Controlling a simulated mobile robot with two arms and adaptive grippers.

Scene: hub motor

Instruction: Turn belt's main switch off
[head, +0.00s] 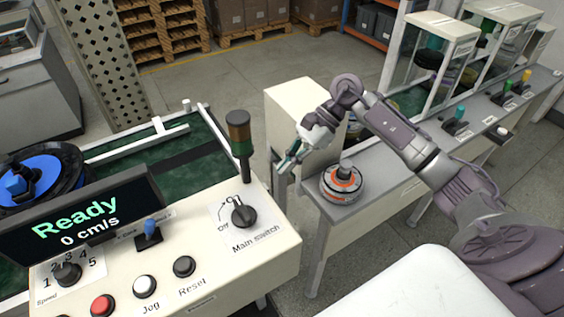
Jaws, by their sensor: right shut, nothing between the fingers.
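The main switch (243,214) is a black rotary knob on a white label plate at the right end of the cream control panel (215,270). "Off" is printed at its left and "Main switch" below it. The exact angle of the knob is hard to tell. The panel's display (80,219) reads "Ready" and "0 cm/s". My right gripper (284,168) is shut and empty. It hangs in the air to the upper right of the switch, apart from it, beside the signal lamp. My left gripper is not in view.
A signal lamp post (241,140) rises behind the switch. A blue-tipped lever (151,231), a speed knob (67,273) and red, white and black buttons share the panel. An orange-and-grey motor part (342,182) sits on the grey bench (385,196) at the right.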

